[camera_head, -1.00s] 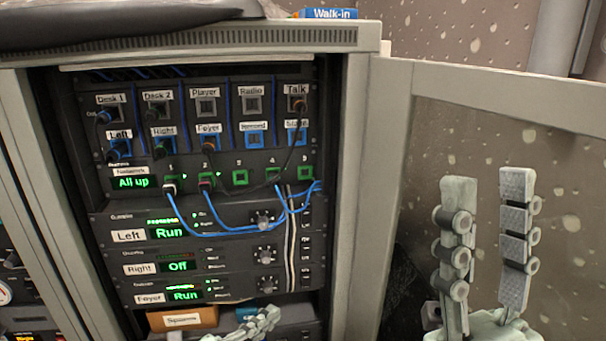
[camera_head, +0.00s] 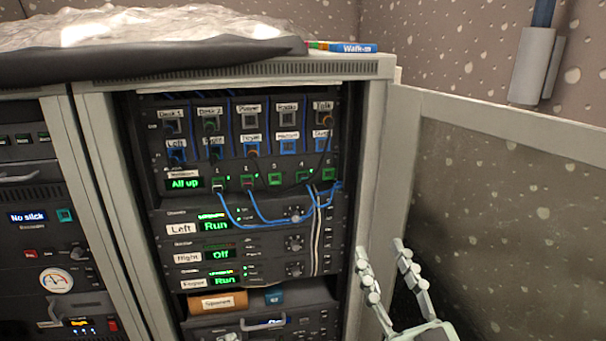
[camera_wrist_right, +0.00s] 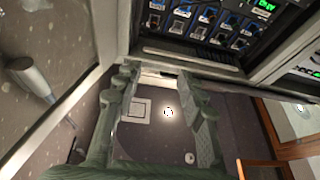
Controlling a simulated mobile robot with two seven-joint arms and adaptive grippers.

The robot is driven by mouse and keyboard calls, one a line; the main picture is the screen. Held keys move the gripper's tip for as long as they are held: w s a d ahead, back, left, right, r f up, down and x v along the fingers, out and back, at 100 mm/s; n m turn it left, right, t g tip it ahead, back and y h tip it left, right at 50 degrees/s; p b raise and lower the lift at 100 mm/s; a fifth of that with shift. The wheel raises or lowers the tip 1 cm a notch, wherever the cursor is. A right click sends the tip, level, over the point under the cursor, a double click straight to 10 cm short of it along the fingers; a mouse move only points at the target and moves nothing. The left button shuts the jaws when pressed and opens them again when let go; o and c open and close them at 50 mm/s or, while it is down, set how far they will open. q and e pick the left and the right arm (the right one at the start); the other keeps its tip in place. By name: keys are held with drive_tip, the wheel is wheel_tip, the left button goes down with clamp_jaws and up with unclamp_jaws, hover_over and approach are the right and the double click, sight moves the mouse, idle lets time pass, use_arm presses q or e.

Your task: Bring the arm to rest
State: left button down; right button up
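My right gripper (camera_head: 382,247) is at the lower right of the head view, in front of the rack's right edge and open door. Its two fingers stand apart with nothing between them. The right wrist view also shows both fingers (camera_wrist_right: 164,98) apart and empty, with the rack front at the upper right beyond them. My left gripper is not in view. The rack (camera_head: 230,72) holds a patch panel (camera_head: 250,161) with blue cables. Below it, three units read Left Run, Right Off and Foyer Run.
The open door (camera_head: 500,220) stands right of the rack. A second rack (camera_head: 30,185) with a gauge (camera_head: 56,281) is at the left. A spares box (camera_head: 218,301) sits on a low shelf.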

drive_tip(key=d+f+g+h+p, duration=0.25)
drive_tip(key=f+g, duration=0.25)
drive_tip(key=f, duration=0.4)
drive_tip(key=d+f+g+h+p, duration=0.2)
drive_tip(key=d+f+g+p, duration=0.15)
drive_tip(key=f, duration=0.55)
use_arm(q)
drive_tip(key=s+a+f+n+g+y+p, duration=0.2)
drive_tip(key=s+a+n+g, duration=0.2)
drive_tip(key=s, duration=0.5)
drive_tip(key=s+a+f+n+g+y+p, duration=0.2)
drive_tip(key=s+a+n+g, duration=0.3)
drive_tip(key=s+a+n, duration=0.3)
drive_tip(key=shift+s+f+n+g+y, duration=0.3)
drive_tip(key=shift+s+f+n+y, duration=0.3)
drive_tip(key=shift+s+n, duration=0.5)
use_arm(e)
drive_tip(key=s+d+f+m+g+h, duration=0.1)
drive_tip(key=s+d+f+g, duration=0.3)
drive_tip(key=s, duration=0.4)
drive_tip(key=s+d+f+g+h, duration=0.1)
drive_tip(key=s+d+f+g, duration=0.4)
drive_tip(key=s+f, duration=0.3)
drive_tip(key=shift+d+m+g+h, duration=0.25)
drive_tip(key=shift+m+g+h, duration=0.15)
drive_tip(key=shift+g, duration=0.25)
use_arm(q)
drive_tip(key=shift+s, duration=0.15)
use_arm(e)
drive_tip(key=shift+c, duration=0.2)
